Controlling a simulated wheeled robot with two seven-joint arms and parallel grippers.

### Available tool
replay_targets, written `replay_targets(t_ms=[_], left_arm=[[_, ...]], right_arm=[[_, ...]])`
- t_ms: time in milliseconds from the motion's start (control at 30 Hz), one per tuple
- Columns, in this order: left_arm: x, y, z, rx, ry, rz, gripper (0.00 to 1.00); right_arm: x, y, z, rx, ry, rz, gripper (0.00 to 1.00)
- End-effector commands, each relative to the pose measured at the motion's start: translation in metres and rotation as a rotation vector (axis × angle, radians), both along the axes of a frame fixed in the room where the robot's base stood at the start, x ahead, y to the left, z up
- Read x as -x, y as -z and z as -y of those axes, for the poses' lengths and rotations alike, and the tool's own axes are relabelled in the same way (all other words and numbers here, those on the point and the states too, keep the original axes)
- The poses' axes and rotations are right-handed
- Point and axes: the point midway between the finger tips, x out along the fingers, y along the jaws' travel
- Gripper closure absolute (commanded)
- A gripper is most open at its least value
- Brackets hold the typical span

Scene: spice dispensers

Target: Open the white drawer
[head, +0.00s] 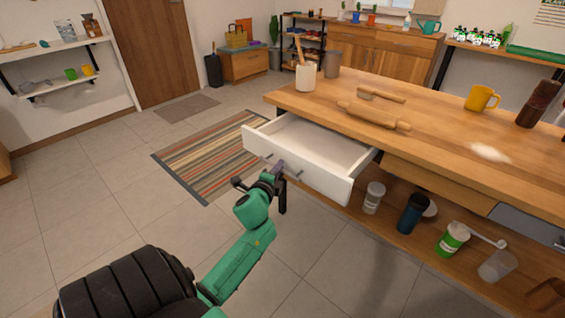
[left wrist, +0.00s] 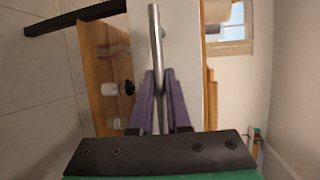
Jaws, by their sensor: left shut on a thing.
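The white drawer (head: 318,146) is pulled well out from under the wooden table top, and its inside looks empty. A grey bar handle (head: 291,173) runs along its front. My left gripper (head: 279,168) is at the handle, with its fingers around the bar. In the left wrist view the purple fingers (left wrist: 160,92) are closed on the metal handle (left wrist: 156,45), with the white drawer front (left wrist: 183,50) behind. My right gripper is in neither view.
The wooden table (head: 440,120) carries a rolling pin (head: 374,115), a yellow mug (head: 482,98) and a white crock (head: 306,76). Jars and a dark cup (head: 412,214) stand on the shelf below. Floor left of the drawer is clear, with a striped rug (head: 215,155).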

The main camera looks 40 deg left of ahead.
Motion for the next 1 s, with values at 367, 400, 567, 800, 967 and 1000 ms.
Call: replay_targets(t_ms=[367, 400, 567, 800, 967, 1000], left_arm=[[0.0055, 0.0, 0.0003, 0.001, 0.0, 0.001, 1.0], [0.0055, 0.0, 0.0003, 0.001, 0.0, 0.001, 1.0], [0.0053, 0.0, 0.0002, 0.0, 0.0, 0.001, 0.74], [0.0051, -0.0003, 0.0001, 0.0, 0.0, 0.001, 0.55], [0.0068, -0.0007, 0.0009, 0.0, 0.0, 0.001, 0.55], [0.0089, -0.0012, 0.0021, 0.0, 0.001, 0.001, 0.55]], right_arm=[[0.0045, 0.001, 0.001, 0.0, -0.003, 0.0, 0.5], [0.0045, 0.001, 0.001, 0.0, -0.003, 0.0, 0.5], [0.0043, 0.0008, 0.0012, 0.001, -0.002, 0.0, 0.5], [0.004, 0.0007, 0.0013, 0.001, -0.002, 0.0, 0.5], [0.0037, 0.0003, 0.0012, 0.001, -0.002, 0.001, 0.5], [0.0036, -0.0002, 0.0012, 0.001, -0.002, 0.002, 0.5]])
